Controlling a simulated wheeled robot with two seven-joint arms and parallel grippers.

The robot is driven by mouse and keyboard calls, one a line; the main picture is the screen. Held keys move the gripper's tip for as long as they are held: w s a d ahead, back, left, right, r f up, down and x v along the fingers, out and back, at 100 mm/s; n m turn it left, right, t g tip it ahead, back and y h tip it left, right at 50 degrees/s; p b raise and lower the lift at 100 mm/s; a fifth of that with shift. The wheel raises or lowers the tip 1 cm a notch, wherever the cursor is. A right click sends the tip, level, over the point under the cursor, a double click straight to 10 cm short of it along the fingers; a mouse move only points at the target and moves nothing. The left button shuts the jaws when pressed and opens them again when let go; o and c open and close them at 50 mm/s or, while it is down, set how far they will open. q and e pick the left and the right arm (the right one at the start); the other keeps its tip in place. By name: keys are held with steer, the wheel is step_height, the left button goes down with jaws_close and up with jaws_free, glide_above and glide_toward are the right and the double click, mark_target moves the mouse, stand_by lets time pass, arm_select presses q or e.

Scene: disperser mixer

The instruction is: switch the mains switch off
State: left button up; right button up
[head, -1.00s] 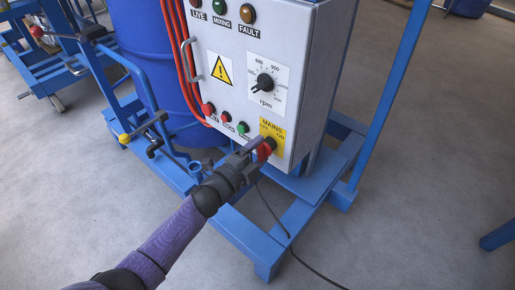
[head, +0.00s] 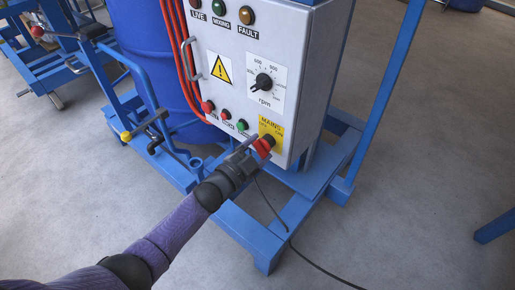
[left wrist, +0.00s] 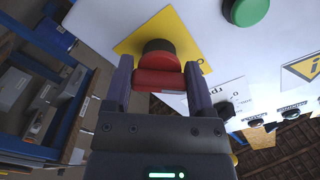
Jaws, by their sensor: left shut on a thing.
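The mains switch is a red rotary handle (head: 264,146) on a dark round base. It sits on a yellow label (head: 271,131) at the lower right of the grey control cabinet's front. My left gripper (head: 257,148) reaches it from the lower left and is shut on the red handle. In the left wrist view, the red handle (left wrist: 160,79) lies between the two fingers of the left gripper (left wrist: 158,88), with the yellow label (left wrist: 187,38) behind. The fingers partly hide the handle in the head view, so I cannot tell its exact angle. My right gripper is not in view.
Red and green push buttons (head: 226,115) sit just left of the switch. Above are a speed knob (head: 263,81) and indicator lamps (head: 219,7). The blue frame (head: 255,232) stands below the cabinet, with a loose black cable (head: 310,262) on the floor. A blue drum (head: 150,60) stands left.

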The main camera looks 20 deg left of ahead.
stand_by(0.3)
arm_select(q)
steer(key=o, duration=1.2)
steer(key=shift+s, duration=0.3)
steer(key=p+v, duration=0.4)
steer(key=v, duration=0.5)
steer(key=shift+s+a, duration=0.15)
